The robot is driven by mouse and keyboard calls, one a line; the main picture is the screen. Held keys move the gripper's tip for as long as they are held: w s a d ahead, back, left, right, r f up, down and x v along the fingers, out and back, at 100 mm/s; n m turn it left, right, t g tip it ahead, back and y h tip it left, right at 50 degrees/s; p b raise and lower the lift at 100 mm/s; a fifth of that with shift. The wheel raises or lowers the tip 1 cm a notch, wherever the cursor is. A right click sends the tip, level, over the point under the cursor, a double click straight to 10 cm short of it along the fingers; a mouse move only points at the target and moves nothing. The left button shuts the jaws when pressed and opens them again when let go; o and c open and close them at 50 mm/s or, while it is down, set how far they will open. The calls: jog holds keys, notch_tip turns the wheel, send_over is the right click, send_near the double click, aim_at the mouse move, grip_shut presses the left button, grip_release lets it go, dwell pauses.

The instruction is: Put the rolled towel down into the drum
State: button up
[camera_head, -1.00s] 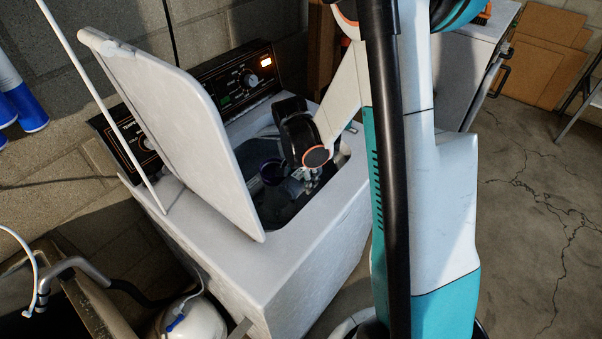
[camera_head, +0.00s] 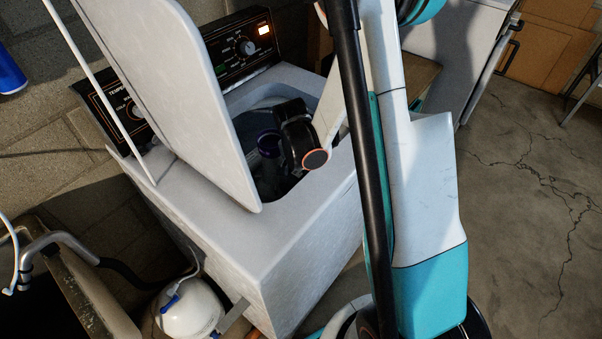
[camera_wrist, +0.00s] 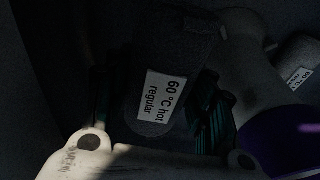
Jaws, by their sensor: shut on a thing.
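The rolled towel (camera_wrist: 172,50) is a dark grey roll with a white label reading "60 °C hot regular". In the wrist view it lies between the two green-ribbed fingers of my gripper (camera_wrist: 155,100), which is shut on it. The head view shows my wrist down in the washer's opening, with the fingers and towel hidden. The drum (camera_head: 247,124) is dark inside. Its central post has a purple top (camera_head: 268,143), left of my wrist; the purple part also shows at the lower right of the wrist view (camera_wrist: 285,152). I cannot tell whether the towel touches the drum floor.
The raised white lid (camera_head: 170,85) stands close left of my wrist. Another labelled grey roll (camera_wrist: 301,66) lies at the right of the wrist view. The control panel (camera_head: 240,50) is behind the opening. A sink (camera_head: 75,285) and white tank (camera_head: 190,307) stand front left.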

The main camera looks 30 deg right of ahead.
jog(key=o, duration=1.2)
jog(key=shift+r, duration=0.1)
jog(key=r, duration=0.4)
jog(key=a+r, duration=0.1)
jog(key=r, duration=0.6)
jog(key=shift+s+a+r, duration=0.3)
jog(key=shift+a+r, duration=0.05)
jog(key=shift+r, duration=0.05)
jog(key=s+a+r+n+t, duration=0.3)
jog(key=s+a+r+n, duration=0.1)
jog(key=s+r+n, duration=0.2)
jog(key=s+a+r+n+t+y, duration=0.1)
jog(key=s+a+r+n+t, duration=0.2)
jog(key=s+a+r+n, duration=0.2)
jog(key=s+r+n, duration=0.2)
jog(key=s+r, duration=0.1)
jog(key=s, duration=0.1)
jog(key=shift+s+r+n+t+y, duration=0.2)
jog(key=shift+s+n+t+y, duration=0.1)
jog(key=shift+s, duration=0.05)
